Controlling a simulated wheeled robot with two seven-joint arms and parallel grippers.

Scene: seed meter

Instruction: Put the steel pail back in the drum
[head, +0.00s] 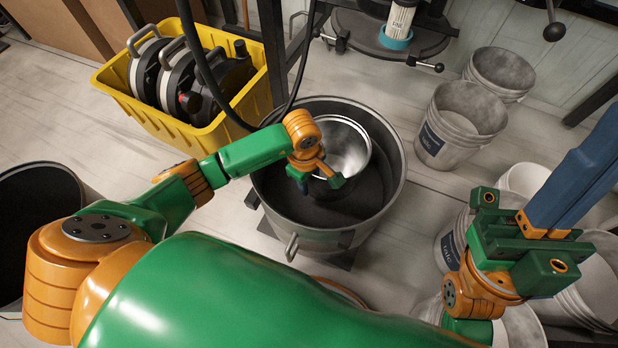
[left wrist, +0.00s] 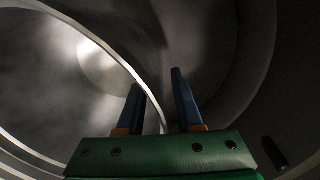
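The steel pail (head: 343,143) is a shiny open bowl-like vessel inside the dark-lined drum (head: 398,185), towards its back right. My left gripper (head: 318,184) reaches down into the drum at the pail's near left side. In the left wrist view the fingers (left wrist: 157,95) are spread, and the pail's bright rim (left wrist: 115,55) passes between them, one finger on the inner side and one outside. A gap shows beside the rim, so I see no grip. The pail's lower part is hidden. My right gripper (head: 600,150) is at the right, its blue fingers together and empty.
A yellow crate (head: 120,103) with black reels stands behind left. A dark open bin (head: 30,200) is at the left. White buckets (head: 458,125) stand at the right. A machine stand (head: 385,40) with a filter is behind the drum. A black hose (head: 212,85) hangs near the drum's back left.

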